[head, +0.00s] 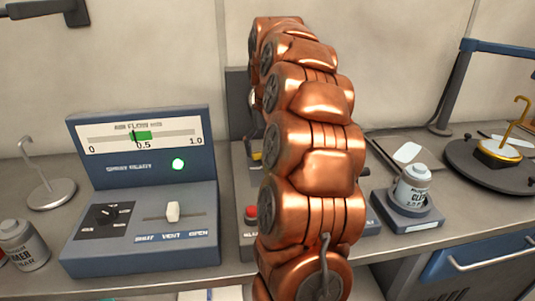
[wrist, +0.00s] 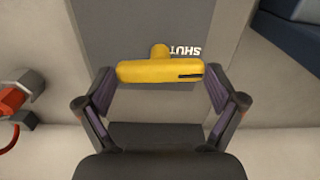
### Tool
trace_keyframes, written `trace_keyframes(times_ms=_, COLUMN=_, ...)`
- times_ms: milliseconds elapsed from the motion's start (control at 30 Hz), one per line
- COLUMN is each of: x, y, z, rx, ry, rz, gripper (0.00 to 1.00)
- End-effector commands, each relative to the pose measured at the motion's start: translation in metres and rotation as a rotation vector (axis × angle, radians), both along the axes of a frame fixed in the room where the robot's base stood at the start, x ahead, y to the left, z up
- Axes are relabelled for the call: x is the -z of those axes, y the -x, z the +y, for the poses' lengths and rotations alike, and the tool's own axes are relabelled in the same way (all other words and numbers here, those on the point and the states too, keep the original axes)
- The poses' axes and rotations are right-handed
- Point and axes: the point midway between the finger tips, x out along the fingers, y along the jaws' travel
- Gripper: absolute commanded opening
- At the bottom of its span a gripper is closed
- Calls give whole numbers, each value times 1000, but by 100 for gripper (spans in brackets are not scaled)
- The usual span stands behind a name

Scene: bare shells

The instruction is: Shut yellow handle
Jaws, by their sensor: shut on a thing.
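The yellow handle (wrist: 160,72) is a T-shaped bar on a short stem, fixed to a grey panel (wrist: 125,25) in the wrist view. The word SHUT (wrist: 185,51) appears upside down just behind it. My gripper (wrist: 160,78) is shut on the yellow handle, with one finger at each end of the bar. In the head view my copper arm hides the gripper and nearly all of the panel. Only a small yellow patch (head: 257,156) shows at the arm's left edge; I cannot tell if it is the handle.
A blue air-flow console (head: 140,240) with a green light stands left of my arm. A red button (head: 250,215) sits close beside the arm. A labelled jar (head: 412,187) on a scale and a dark round stand (head: 500,178) are to the right. A red-orange fitting (wrist: 12,98) shows in the wrist view.

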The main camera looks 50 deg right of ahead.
Motion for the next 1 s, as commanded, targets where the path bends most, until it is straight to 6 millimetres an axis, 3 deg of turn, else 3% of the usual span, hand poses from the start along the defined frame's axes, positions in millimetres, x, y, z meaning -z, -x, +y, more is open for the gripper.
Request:
trace_keyframes(times_ms=767, x=1, y=0, z=1, rx=95, ry=-2, rz=2, gripper=59)
trace_keyframes(times_ms=800, x=0, y=0, z=1, rx=95, ry=-2, rz=2, gripper=98)
trace_keyframes(times_ms=1000, x=0, y=0, z=0, rx=94, ry=-2, rz=1, gripper=100)
